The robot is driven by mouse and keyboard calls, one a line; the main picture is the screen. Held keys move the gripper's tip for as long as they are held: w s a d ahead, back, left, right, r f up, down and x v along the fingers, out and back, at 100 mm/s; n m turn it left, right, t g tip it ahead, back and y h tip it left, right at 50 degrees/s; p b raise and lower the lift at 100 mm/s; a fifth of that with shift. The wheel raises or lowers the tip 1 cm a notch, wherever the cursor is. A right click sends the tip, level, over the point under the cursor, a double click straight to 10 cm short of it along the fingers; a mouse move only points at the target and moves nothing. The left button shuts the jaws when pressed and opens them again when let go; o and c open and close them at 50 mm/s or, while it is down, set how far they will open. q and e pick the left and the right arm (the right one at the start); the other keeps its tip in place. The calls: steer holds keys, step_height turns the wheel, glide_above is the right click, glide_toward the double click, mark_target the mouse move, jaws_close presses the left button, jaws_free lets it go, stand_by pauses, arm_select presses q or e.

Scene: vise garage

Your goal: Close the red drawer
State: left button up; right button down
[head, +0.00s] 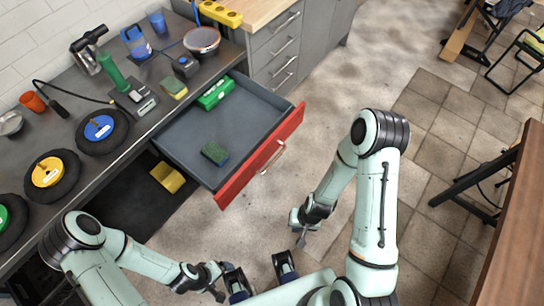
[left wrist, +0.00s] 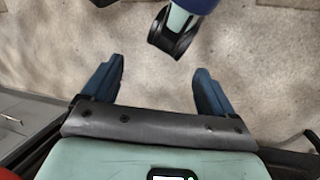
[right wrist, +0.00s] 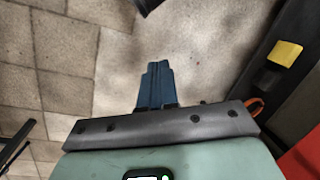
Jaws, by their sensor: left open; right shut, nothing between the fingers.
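The red drawer (head: 262,155) is pulled far out from under the workbench in the head view, its grey inside exposed. Its front has a metal handle (head: 273,158). A green case (head: 216,93) and a green sponge-like block (head: 215,153) lie inside. My right gripper (head: 301,238) is shut and empty, low over the floor, in front of the drawer and apart from it. Its closed blue fingers show in the right wrist view (right wrist: 155,85), with a red surface at the lower right. My left gripper (head: 221,285) is open and empty over the floor; its spread fingers show in the left wrist view (left wrist: 153,85).
The workbench (head: 151,118) holds tools, a pot (head: 202,40) and several coloured discs. A yellow object (head: 167,177) lies below it, left of the drawer. Grey cabinets (head: 282,45) stand beyond. A wooden table (head: 515,225) is at right. Floor before the drawer is clear.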

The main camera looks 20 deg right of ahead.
steer(key=w+d+r+m+t+b, duration=0.35)
steer(key=w+r+b, duration=0.25)
steer(key=w, duration=0.4)
steer(key=m+t+y+b, duration=0.2)
steer(key=t+b, duration=0.3)
steer(key=b, duration=0.2)
glide_toward(269, 152)
steer(key=shift+g, duration=0.25)
steer(key=b+x, duration=0.2)
steer(key=x, duration=0.2)
steer(key=shift+w+d+f, duration=0.1)
steer(key=shift+w, duration=0.05)
steer(key=shift+w+f+b, duration=0.3)
steer(key=shift+b, duration=0.1)
steer(key=shift+w+a+f, duration=0.3)
steer(key=shift+w+a, duration=0.05)
steer(key=shift+a, duration=0.05)
arm_select(q)
steer(key=w+a+f+t+y, duration=0.1)
steer(key=w+f, duration=0.3)
steer(key=f, duration=0.5)
steer(key=w+a+f+t, duration=0.2)
steer(key=w+a+f, duration=0.2)
steer(key=f, duration=0.5)
steer(key=shift+f+n+y, duration=0.2)
steer(key=shift+n+y, duration=0.2)
steer(key=shift+w, duration=0.15)
